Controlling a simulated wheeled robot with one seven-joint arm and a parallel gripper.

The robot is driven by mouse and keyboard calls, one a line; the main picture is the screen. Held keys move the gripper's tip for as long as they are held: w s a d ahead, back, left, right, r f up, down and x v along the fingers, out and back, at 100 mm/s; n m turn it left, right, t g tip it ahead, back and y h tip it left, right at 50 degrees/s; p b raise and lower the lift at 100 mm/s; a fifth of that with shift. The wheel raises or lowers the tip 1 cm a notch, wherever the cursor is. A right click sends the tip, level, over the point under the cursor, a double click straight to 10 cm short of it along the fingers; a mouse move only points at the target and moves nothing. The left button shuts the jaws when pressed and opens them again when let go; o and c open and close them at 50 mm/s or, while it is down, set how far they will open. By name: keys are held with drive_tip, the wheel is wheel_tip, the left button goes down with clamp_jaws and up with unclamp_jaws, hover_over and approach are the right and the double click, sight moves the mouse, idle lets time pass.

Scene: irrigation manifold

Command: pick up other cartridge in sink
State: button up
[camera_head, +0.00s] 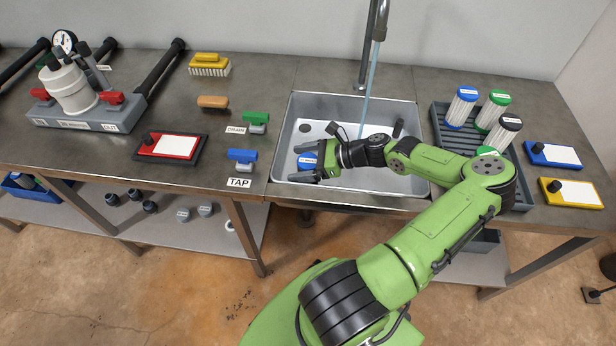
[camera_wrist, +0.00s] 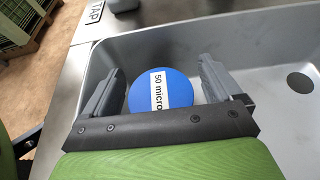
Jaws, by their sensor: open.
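A cartridge with a blue round cap (camera_head: 307,161) is in the sink (camera_head: 290,125), near its left front corner. In the wrist view the blue cap (camera_wrist: 170,88) carries a white label reading "50 micro…", and the rest of the cartridge is hidden below it. My gripper (camera_head: 302,162) is open, with one finger on each side of the cap; in the wrist view the jaws (camera_wrist: 158,92) show a gap to the cap on the right. I cannot tell whether the left finger touches it.
A tap (camera_head: 378,35) runs a thin stream of water into the sink behind my arm. A dark rack (camera_head: 440,120) with several capped cartridges stands right of the sink. Blue and green valve handles (camera_head: 242,155) sit close to the sink's left edge.

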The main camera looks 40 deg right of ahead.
drive_tip(key=shift+r, duration=0.1)
drive_tip(key=c, duration=1.1)
